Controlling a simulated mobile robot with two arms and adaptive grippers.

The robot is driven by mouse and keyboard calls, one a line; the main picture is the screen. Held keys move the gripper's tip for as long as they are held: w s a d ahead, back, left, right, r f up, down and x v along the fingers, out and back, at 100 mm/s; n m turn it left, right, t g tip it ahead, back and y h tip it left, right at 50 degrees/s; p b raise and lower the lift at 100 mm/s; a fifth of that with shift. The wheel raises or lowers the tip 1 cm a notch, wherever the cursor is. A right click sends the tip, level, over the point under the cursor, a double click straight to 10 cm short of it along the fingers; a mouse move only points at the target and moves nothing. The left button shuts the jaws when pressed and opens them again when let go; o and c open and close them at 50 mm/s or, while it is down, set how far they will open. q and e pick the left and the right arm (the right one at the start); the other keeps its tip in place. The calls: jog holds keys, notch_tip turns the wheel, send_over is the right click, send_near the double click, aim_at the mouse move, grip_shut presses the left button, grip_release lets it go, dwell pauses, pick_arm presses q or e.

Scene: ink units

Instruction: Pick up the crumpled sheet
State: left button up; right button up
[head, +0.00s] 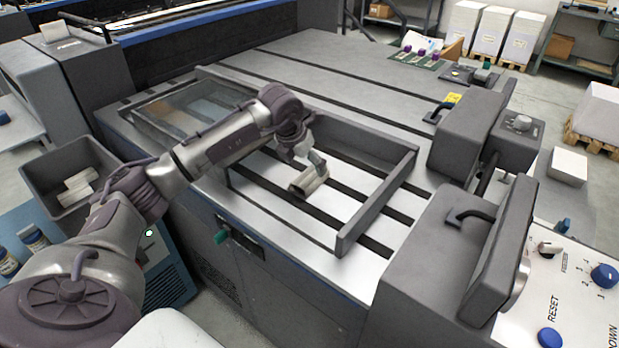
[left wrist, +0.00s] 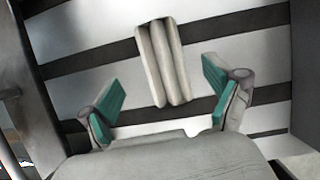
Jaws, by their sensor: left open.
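The crumpled sheet (head: 309,181) is a pale beige, folded, roll-like piece lying on the striped grey bed of the machine, inside a raised dark frame. In the left wrist view the sheet (left wrist: 163,62) lies ahead of the fingers, lengthwise between their lines. My left gripper (head: 311,160) is just above the sheet in the head view. In the left wrist view its two teal-padded fingers (left wrist: 163,88) are spread wide, with nothing held between them. Whether a finger touches the sheet cannot be told. My right gripper is not in view.
The raised frame (head: 375,209) borders the bed around the sheet, with a glass panel (head: 190,105) at its left end. A grey bin (head: 70,168) with similar pale rolls stands at left. A control panel (head: 575,290) and dark lever housing (head: 450,250) stand at right.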

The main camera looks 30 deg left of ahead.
aim_at(309, 174)
pick_arm(q)
jog(key=x, duration=0.4)
jog(key=shift+d+f, duration=0.2)
jog(key=shift+f, duration=0.2)
jog(key=shift+f, duration=0.2)
dwell(0.3)
jog(key=c, duration=1)
